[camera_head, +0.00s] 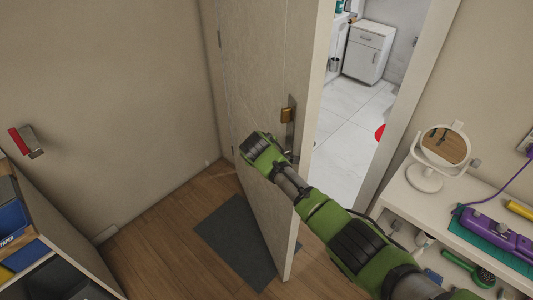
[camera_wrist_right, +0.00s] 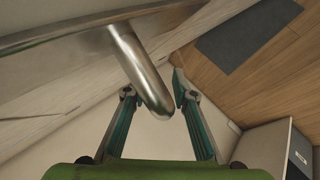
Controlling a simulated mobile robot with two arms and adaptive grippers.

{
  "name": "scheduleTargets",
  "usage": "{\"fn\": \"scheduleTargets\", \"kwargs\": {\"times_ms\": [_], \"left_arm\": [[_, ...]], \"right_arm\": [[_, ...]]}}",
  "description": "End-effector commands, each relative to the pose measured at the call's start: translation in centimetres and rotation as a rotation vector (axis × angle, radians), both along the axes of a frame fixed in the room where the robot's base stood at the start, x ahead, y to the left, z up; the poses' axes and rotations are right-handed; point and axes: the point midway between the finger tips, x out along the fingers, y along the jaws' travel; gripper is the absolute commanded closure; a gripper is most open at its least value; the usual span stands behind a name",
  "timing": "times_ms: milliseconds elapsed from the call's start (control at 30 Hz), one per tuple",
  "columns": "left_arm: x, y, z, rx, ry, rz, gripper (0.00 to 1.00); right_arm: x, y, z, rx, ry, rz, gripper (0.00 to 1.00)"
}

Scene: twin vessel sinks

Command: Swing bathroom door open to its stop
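The bathroom door (camera_head: 262,60) stands partly open, its near edge toward me, with a gap to its right. In the head view the fingers are hidden behind the wrist. My left gripper is not in view.
A grey mat (camera_head: 235,240) lies on the wood floor below the door. A shelf with bins (camera_head: 40,245) stands at lower left. A white counter with a round mirror (camera_head: 444,145) is at right. Through the gap show white tiles and a white cabinet (camera_head: 367,50).

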Motion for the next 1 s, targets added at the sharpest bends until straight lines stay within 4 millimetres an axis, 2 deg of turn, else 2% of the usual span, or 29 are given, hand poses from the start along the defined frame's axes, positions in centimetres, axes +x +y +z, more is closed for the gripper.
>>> {"fn": "scheduleTargets", "kwargs": {"times_ms": [567,767,1000], "left_arm": [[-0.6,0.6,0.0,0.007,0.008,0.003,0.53],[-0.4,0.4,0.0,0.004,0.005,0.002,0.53],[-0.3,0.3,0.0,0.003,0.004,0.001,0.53]], "right_arm": [[-0.3,0.2,0.0,0.004,0.004,0.004,0.72],[-1.5,0.5,1.4,0.005,0.002,0.005,0.72],[-4.0,0.7,4.2,0.005,0.001,0.004,0.72]]}}
